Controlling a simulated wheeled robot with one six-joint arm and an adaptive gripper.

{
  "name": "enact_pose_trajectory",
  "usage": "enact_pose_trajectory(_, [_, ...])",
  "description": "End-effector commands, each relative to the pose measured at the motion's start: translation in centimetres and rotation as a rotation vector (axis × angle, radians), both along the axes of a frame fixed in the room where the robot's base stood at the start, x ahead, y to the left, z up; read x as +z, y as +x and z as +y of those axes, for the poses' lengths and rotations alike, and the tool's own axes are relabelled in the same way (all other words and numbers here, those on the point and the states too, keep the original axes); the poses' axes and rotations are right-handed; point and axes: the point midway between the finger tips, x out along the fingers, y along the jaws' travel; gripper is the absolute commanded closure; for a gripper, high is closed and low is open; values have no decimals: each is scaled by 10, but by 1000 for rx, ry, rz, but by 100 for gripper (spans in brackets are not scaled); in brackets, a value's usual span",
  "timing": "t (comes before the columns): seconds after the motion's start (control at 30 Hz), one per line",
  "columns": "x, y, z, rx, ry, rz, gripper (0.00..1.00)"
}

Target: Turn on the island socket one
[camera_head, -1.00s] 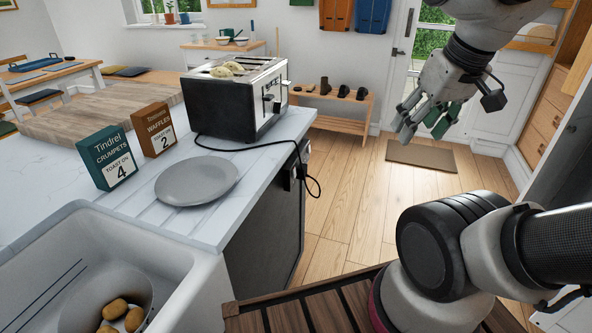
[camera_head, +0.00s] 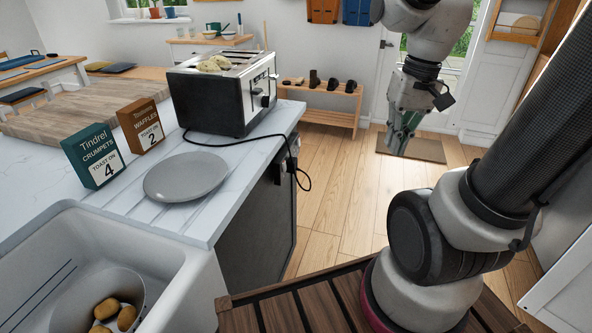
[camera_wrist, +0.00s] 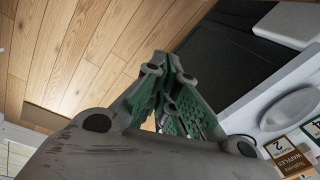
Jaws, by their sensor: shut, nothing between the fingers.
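The island socket (camera_head: 291,163) is on the end face of the island, just below the white worktop. A black plug and cable sit in it, and the cable runs up to the toaster (camera_head: 224,91). The socket's switches are too small to make out. My gripper (camera_head: 398,150) is shut and empty, pointing down over the floor to the right of the island, well apart from the socket. In the wrist view my gripper (camera_wrist: 165,62) shows its green finger pads together, with the island's dark side beyond.
A grey plate (camera_head: 186,177), a green crumpets box (camera_head: 93,156) and a brown waffles box (camera_head: 141,125) stand on the worktop. A white sink (camera_head: 180,262) is in front. A shoe rack (camera_head: 330,104) and a doormat (camera_head: 412,146) are behind. The floor right of the island is clear.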

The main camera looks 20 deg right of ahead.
Motion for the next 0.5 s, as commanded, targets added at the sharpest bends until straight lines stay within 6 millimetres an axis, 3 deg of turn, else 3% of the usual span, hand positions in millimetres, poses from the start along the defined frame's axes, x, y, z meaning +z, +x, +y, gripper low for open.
enact_pose_trajectory(0.27, [-65,48,15,-374,217,169,100])
enact_pose_trajectory(0.5, [-130,107,29,-865,408,289,100])
